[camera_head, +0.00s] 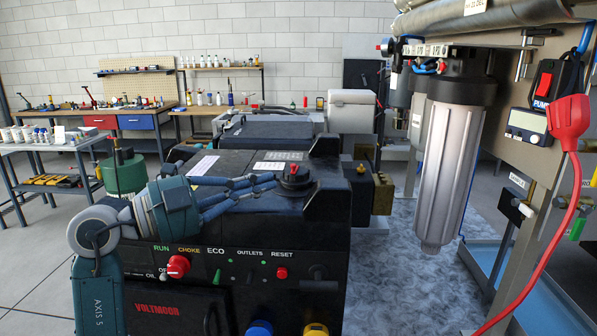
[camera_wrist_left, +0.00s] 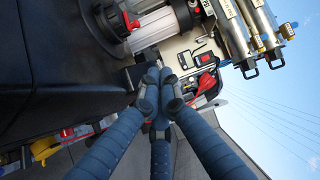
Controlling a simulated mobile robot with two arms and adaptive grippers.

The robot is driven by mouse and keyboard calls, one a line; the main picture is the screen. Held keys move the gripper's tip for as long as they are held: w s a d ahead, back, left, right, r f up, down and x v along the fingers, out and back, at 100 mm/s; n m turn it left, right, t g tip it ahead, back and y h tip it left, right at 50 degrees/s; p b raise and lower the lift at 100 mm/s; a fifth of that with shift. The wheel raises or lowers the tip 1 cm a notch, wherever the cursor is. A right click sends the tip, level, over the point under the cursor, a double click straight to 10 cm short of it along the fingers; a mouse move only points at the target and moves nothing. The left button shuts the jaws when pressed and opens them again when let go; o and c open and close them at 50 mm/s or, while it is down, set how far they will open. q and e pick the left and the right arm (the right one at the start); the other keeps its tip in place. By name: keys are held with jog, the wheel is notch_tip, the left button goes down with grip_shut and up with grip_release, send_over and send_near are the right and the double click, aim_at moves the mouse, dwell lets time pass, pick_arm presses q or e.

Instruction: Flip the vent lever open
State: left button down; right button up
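A black round cap (camera_head: 295,178) with a small red mark on top sits on the dark generator's top (camera_head: 230,165). My left gripper (camera_head: 272,184) reaches in from the left, low over the generator. Its blue fingers lie close together, tips just left of the cap; I cannot tell whether they touch it. In the left wrist view the fingertips (camera_wrist_left: 158,82) meet with nothing visible between them. My right gripper is in neither view.
The generator front has a red choke knob (camera_head: 178,266) and a red reset button (camera_head: 281,273). A clear filter housing (camera_head: 447,165) hangs to the right, by a panel with a red plug (camera_head: 568,117) and cable. Workbenches stand at the back left.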

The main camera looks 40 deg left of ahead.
aim_at(295, 167)
pick_arm(q)
jog(key=shift+w, duration=0.1)
jog(key=p+x, duration=0.2)
jog(key=x, duration=0.3)
jog(key=p+x, duration=0.2)
jog(key=x, duration=0.3)
jog(key=shift+w+d+r, duration=0.1)
jog(key=shift+d+r, duration=0.1)
jog(key=shift+r, duration=0.05)
jog(key=a, duration=0.2)
jog(key=a+f+p, duration=0.1)
jog(key=a, duration=0.1)
jog(key=shift+a, duration=0.2)
jog(key=shift+d, duration=0.15)
